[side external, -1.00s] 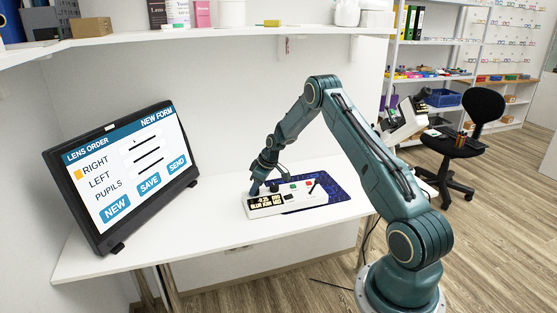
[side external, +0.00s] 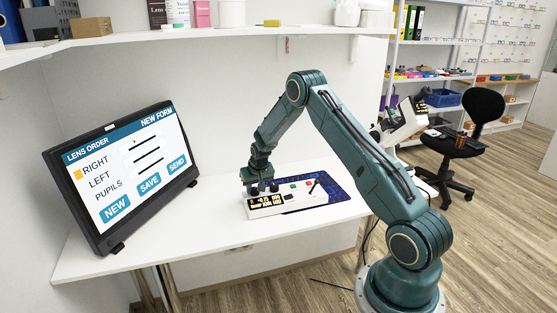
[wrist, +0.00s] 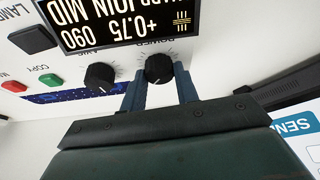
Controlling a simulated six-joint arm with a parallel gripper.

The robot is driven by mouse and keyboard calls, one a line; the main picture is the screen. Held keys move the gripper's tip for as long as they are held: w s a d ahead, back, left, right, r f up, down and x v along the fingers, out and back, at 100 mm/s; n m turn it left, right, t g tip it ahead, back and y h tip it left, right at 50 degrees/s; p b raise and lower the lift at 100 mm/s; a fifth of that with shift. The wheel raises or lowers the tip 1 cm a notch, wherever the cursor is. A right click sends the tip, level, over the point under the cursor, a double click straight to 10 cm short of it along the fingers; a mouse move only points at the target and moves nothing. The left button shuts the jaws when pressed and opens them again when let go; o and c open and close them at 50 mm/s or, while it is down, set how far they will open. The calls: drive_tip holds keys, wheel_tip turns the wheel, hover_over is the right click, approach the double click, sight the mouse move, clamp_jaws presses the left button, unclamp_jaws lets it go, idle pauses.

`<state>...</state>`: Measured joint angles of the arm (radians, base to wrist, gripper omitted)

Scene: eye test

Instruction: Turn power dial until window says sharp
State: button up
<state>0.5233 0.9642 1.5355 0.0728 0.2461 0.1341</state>
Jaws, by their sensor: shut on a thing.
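The power dial (wrist: 159,69) is a black ribbed knob with a white pointer line on a white panel. My gripper (wrist: 158,80) is shut on it, one blue finger on each side. The side external view shows my gripper (side external: 259,187) low over the white lens meter box (side external: 283,207). The window (wrist: 120,22) is black with pale text, upside down in the wrist view. It reads 090, +0.75, and a line with "JOIN MID" after a cut-off word ending in "ARP". The window also shows in the side view (side external: 265,200), in very small text.
A second black dial, axis (wrist: 99,77), sits close beside the power dial. Green (wrist: 50,79) and red (wrist: 14,86) buttons and a dark lamp switch (wrist: 32,39) lie farther along. A monitor (side external: 122,170) stands left of the box. The white bench (side external: 190,222) between them is clear.

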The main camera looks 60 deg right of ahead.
drive_tip(key=shift+m, duration=0.4)
drive_tip(key=o, duration=1)
drive_tip(key=shift+c, duration=0.2)
drive_tip(key=shift+r, duration=0.15)
drive_tip(key=v, duration=1.3)
drive_tip(key=shift+a+r, duration=0.25)
drive_tip(key=shift+r, duration=0.1)
